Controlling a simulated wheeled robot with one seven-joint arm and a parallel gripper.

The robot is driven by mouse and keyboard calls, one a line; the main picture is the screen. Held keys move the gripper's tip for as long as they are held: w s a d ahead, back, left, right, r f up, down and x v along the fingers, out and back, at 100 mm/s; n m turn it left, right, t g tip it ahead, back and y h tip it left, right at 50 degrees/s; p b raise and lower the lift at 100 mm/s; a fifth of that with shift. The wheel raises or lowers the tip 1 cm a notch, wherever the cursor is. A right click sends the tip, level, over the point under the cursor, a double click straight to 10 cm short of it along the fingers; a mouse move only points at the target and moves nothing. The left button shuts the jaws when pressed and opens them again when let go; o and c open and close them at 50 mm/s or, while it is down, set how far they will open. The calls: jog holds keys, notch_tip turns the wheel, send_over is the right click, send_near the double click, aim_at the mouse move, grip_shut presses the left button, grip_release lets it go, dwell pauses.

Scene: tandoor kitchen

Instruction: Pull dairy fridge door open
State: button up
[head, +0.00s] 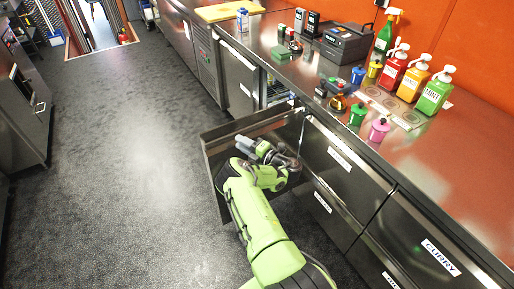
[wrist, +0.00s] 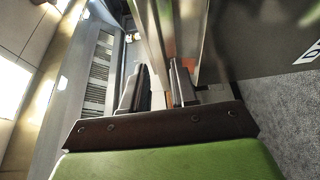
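The fridge door (head: 224,150) is a dark metal panel under the counter. It stands swung well out from the cabinet front, over the floor. Beside it the cabinet opening (head: 278,91) shows some contents. My gripper (head: 247,149), on my green arm, is at the near side of the door. In the wrist view the two fingers (wrist: 158,88) are a small gap apart, with a pale metal bar (wrist: 150,30), seemingly the door's handle, running between them. The exact contact is partly hidden. The door's dark face (wrist: 255,38) fills the right of the wrist view.
The steel counter (head: 330,120) runs along the right with bottles, small pots and a black box (head: 346,42). The grey floor (head: 110,150) left of the door is clear. A steel appliance (head: 25,110) stands at the far left.

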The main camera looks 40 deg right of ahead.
jog(key=p+v, duration=0.9)
jog(key=p, duration=0.5)
jog(key=shift+s+r, duration=0.2)
jog(key=shift+r, duration=0.05)
